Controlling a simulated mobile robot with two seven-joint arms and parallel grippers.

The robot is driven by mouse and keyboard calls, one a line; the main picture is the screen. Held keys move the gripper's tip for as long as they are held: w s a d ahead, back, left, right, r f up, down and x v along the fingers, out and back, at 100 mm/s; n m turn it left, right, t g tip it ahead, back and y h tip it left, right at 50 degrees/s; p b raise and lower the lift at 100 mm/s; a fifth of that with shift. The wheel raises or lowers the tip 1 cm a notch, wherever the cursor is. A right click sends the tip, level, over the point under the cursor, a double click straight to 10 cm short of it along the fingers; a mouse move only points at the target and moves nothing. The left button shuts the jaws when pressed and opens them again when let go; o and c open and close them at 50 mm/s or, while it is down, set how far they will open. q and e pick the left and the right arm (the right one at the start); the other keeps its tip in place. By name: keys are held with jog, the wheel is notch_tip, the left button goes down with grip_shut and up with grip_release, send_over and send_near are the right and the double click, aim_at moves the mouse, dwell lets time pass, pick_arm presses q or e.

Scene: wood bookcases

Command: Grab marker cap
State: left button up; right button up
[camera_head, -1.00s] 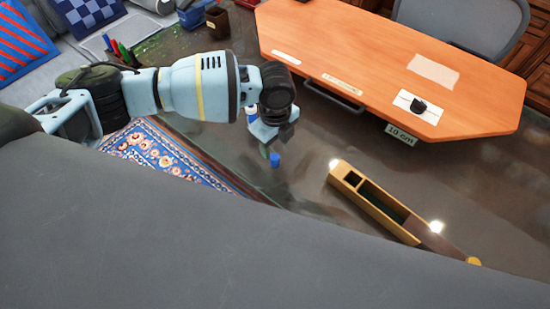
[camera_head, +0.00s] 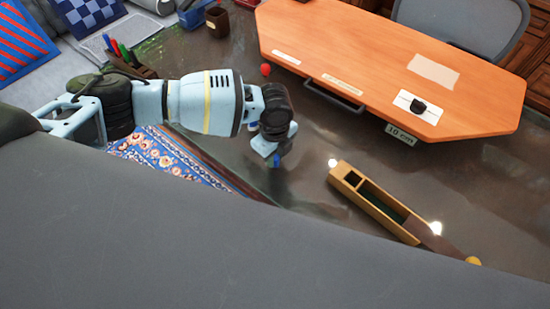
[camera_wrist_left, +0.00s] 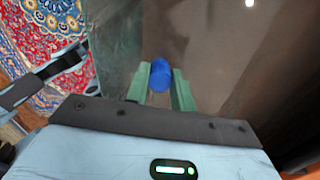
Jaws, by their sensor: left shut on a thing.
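The marker cap (camera_wrist_left: 161,75) is a small blue cylinder between the two green fingers of my left gripper (camera_wrist_left: 161,88) in the left wrist view. The fingers are shut on it. In the head view, my left gripper (camera_head: 276,158) points down at the dark table, and a bit of the blue cap (camera_head: 276,161) shows at its tips. The arm hides part of the table around it. I cannot tell whether the cap still touches the table. My right gripper is not in view.
A wooden box with a sliding lid (camera_head: 365,201) lies open on the dark table (camera_head: 310,190) to the right. An orange board (camera_head: 370,50) stands behind. A pen holder (camera_head: 217,22), markers (camera_head: 122,50) and a small red thing (camera_head: 265,70) are at the back left.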

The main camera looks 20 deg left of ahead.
pick_arm(q)
jog(key=shift+c, duration=0.8)
jog(key=shift+r, duration=0.15)
jog(key=shift+r, duration=0.3)
jog(key=r, duration=0.3)
jog(key=shift+s+a, duration=0.2)
jog(key=shift+a, duration=0.05)
jog(key=s+a+r+p, duration=0.1)
jog(key=s+a, duration=0.8)
jog(key=s, duration=0.3)
jog(key=shift+s+a, duration=0.15)
jog(key=shift+a, duration=0.05)
